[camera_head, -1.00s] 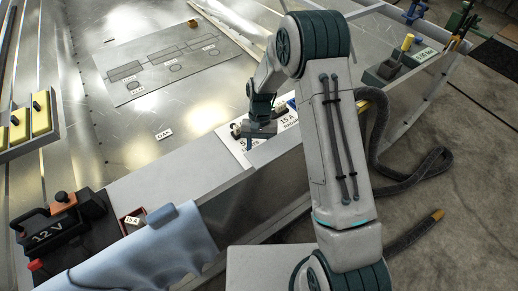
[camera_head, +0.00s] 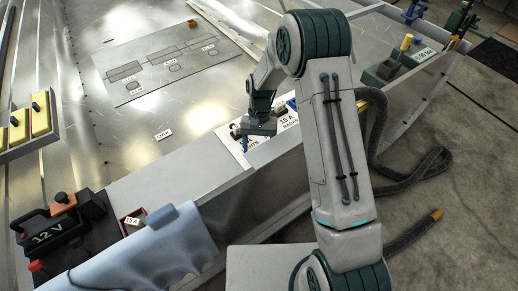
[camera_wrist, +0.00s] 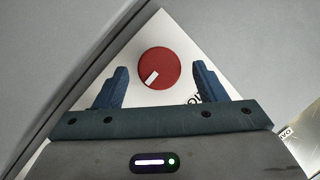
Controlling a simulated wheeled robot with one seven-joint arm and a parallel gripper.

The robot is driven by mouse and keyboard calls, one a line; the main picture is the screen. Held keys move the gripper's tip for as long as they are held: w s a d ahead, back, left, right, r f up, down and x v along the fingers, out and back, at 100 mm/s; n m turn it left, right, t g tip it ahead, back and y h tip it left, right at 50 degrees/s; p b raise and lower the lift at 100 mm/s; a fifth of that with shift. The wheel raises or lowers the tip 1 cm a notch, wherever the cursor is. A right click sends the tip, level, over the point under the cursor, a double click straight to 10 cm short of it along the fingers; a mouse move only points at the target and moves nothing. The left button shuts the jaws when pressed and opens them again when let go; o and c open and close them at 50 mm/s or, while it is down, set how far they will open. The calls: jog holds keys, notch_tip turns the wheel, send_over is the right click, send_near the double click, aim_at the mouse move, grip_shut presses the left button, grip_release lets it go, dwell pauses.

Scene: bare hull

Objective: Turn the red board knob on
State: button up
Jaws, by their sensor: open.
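The red knob (camera_wrist: 158,68) is a round dial with a white pointer mark, set on a white board (camera_wrist: 190,40) in the wrist view. The mark points to the lower left. My gripper (camera_wrist: 160,85) is open, with one blue finger on each side of the knob in that view and a gap to it on both sides. In the head view my gripper (camera_head: 246,142) is over the left part of the white board (camera_head: 232,143), on the hull's near edge. The knob is hidden there. Board lettering is partly covered by my gripper and arm.
A 12 V battery (camera_head: 50,236) and a light blue cloth (camera_head: 165,250) lie at lower left. Yellow blocks (camera_head: 18,128) stand at far left. A dark hose (camera_head: 405,180) lies right of my arm.

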jog(key=p+v, duration=0.2)
jog(key=v, duration=1.1)
jog(key=shift+d, duration=0.1)
jog(key=s+d+r+t+p, duration=0.1)
jog(key=s+d+r+p, duration=0.15)
jog(key=r, duration=0.45)
jog(key=s+d+r+t+p, duration=0.15)
jog(key=s+r+p, duration=0.25)
jog(key=r, duration=0.4)
jog(key=s+d+r+t+p, duration=0.1)
jog(key=s+d+r+p, duration=0.2)
jog(key=r, duration=0.4)
jog(key=s+d+r+t+p, duration=0.2)
jog(key=s+d+r+p, duration=0.1)
jog(key=s, duration=0.4)
jog(key=s+d+r+n+t+p, duration=0.1)
jog(key=s+d+r+p, duration=0.2)
jog(key=s+r+p, duration=0.2)
jog(key=s+r, duration=0.3)
jog(key=shift+t, duration=0.35)
